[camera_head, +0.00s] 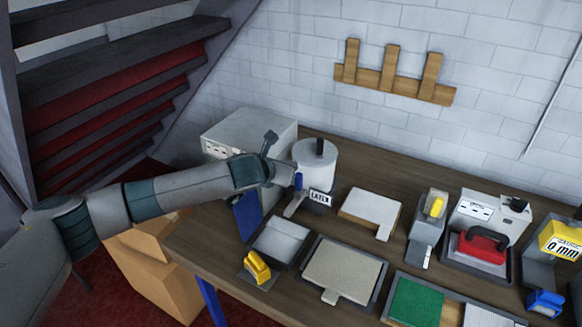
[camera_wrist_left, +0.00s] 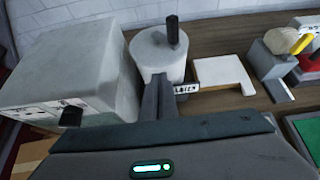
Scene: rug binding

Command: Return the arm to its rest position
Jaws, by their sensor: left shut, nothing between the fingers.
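My left arm (camera_head: 165,192) reaches in from the left over the left end of the table. My left gripper (camera_head: 292,206) is shut and empty, just in front of a white cylindrical pot with a black handle (camera_head: 317,158) and its latex label (camera_head: 320,197). In the left wrist view the shut fingers (camera_wrist_left: 158,98) overlap the front of the pot (camera_wrist_left: 158,50); I cannot tell whether they touch it. My right gripper is out of view.
A grey box (camera_head: 252,130) stands behind the arm. Grey trays (camera_head: 282,238), a yellow-handled tool (camera_head: 257,268), a white block (camera_head: 371,210) and a red-handled iron (camera_head: 482,246) fill the table (camera_head: 230,265). Cardboard boxes (camera_head: 155,275) stand on the floor below, and stairs rise at left.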

